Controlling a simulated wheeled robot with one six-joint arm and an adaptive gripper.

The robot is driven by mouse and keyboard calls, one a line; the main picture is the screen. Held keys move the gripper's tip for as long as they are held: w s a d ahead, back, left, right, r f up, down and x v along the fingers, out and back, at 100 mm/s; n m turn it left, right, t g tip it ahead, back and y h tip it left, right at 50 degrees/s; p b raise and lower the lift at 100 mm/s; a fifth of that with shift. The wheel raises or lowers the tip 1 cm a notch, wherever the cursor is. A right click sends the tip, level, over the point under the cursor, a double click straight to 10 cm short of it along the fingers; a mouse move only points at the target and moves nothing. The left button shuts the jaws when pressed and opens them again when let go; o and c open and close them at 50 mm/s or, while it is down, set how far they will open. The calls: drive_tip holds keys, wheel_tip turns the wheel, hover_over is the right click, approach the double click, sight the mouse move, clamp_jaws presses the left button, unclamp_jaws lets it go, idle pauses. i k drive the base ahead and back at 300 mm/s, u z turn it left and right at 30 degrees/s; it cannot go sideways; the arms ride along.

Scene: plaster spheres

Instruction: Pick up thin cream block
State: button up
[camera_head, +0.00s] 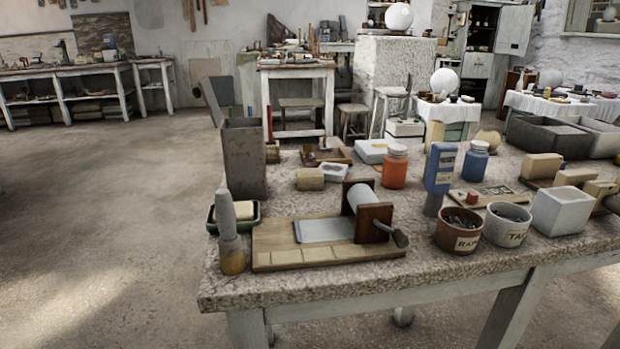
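My gripper is not in view. Several blocks of cream or tan colour are on the stone-topped table (300,288), and I cannot tell for certain which is the thin cream block. A cream block (245,209) lies in a dark green dish (213,227) at the table's left edge. A small tan block (310,179) sits behind the wooden board. At the right are a cream block (541,166), a flatter one (574,178) and another (599,189). Flat cream pieces (329,253) line the front of the wooden board (275,235).
A roller device (368,213) stands on the board. A grey cone-topped object (229,222) and a tall grey box (243,158) stand at the left. Orange (395,168) and blue (475,163) jars and two labelled pots (459,230) crowd the table. Floor (110,230) at left is clear.

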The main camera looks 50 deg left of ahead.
sight(308, 178)
drive_tip(key=u, duration=1.45)
drive_tip(key=k, duration=0.35)
drive_tip(key=u, duration=0.45)
drive_tip(key=i, duration=0.45)
drive_tip(key=u, duration=1.6)
drive_tip(key=k, duration=0.8)
drive_tip(key=z, duration=1.55)
drive_tip(key=i, duration=0.5)
